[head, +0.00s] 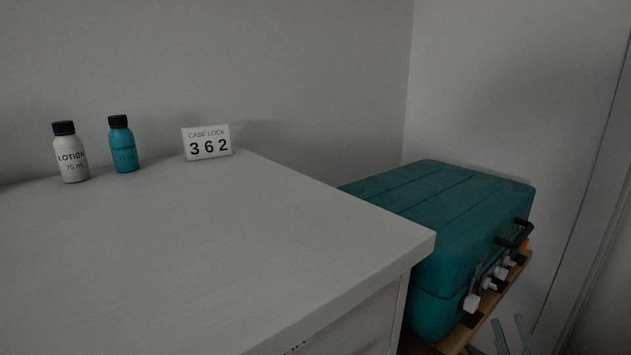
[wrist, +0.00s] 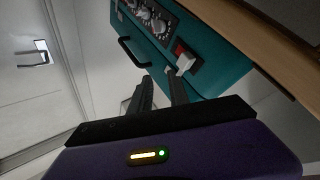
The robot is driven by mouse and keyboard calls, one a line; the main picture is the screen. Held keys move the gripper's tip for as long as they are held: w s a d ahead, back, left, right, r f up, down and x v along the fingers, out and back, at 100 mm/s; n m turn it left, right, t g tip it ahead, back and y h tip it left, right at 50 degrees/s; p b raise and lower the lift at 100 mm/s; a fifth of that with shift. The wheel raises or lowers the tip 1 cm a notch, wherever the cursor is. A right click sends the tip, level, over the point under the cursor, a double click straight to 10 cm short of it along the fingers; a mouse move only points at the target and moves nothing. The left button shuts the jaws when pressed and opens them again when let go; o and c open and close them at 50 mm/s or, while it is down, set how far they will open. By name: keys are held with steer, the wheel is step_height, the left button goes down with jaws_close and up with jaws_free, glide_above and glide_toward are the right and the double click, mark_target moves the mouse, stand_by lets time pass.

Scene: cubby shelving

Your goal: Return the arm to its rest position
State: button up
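My gripper (head: 512,335) shows at the bottom right of the head view, its two grey fingertips apart with nothing between them. In the wrist view my gripper (wrist: 160,82) has two dark fingers with a gap between them. They point toward the front of a teal case (head: 440,195). The case (wrist: 222,68) looks closed and appears tilted in the wrist view. Its front carries a black handle (head: 515,235), dials (wrist: 150,14) and a white latch (wrist: 185,63) beside a red part. I cannot tell whether the fingers touch the case.
The case rests on a wooden rack (head: 462,335). A white cabinet (head: 200,250) stands left of it, bearing a lotion bottle (head: 71,155), a teal bottle (head: 123,147) and a "CASE LOCK 362" card (head: 207,143). A pale door with a handle (wrist: 32,57) is at the wrist view's left.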

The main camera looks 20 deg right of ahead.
steer(key=s+a+f+m+g+y+p, duration=0.1)
steer(key=s+a+f+g+y, duration=0.3)
steer(key=s+a, duration=0.75)
steer(key=s+a+f+m+g+y, duration=0.1)
steer(key=s+a+f+y, duration=0.55)
steer(key=s+a, duration=0.5)
step_height(320, 180, up, 38)
steer(key=p, duration=3.8)
steer(key=shift+w+a+f+n, duration=0.2)
steer(key=shift+w+a+n, duration=0.05)
steer(key=shift+w+n, duration=0.1)
